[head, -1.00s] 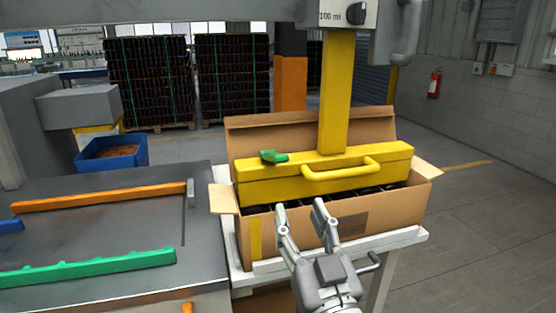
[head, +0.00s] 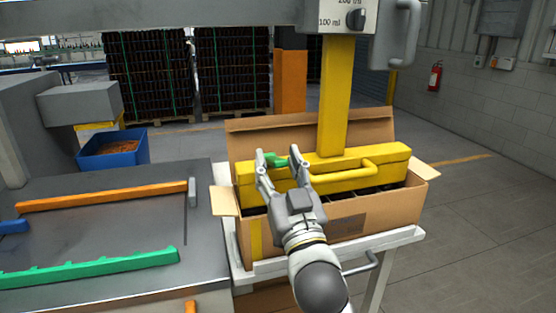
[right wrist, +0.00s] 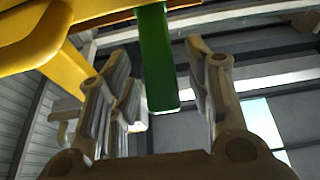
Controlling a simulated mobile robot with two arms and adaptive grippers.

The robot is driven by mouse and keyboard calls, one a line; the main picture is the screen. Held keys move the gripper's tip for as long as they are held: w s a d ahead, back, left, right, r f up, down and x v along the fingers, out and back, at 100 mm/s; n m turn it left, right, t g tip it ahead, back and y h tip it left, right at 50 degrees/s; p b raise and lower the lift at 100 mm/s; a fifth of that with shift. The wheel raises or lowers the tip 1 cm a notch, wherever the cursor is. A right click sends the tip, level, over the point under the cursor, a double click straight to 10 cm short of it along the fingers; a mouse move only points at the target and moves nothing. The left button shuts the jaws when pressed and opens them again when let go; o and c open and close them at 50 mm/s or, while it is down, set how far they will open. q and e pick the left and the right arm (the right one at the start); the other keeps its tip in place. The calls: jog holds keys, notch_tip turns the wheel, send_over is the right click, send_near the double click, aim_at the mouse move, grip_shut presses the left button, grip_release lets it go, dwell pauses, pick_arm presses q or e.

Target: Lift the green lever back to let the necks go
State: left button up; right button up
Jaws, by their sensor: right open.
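The green lever (head: 272,160) sticks out near the left end of the yellow gripping head (head: 340,172), which hangs on a yellow post (head: 335,95). My right gripper (head: 280,160) is open at the lever. In the right wrist view the lever (right wrist: 157,60) hangs between the two spread fingers (right wrist: 165,85), apart from the right one; whether it touches the left one I cannot tell. The yellow head sits down in the open cardboard box (head: 385,210). Dark bottle tops (head: 375,188) show only in a narrow strip under it. My left gripper is not in view.
A yellow handle (head: 343,174) juts from the head's front, right of my right gripper. The box stands on a white stand (head: 395,238). To the left is a grey table with an orange rail (head: 100,195) and a green toothed rail (head: 95,266). Floor on the right is clear.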

jog(key=shift+w, duration=0.2)
jog(key=shift+c, duration=0.2)
grip_shut()
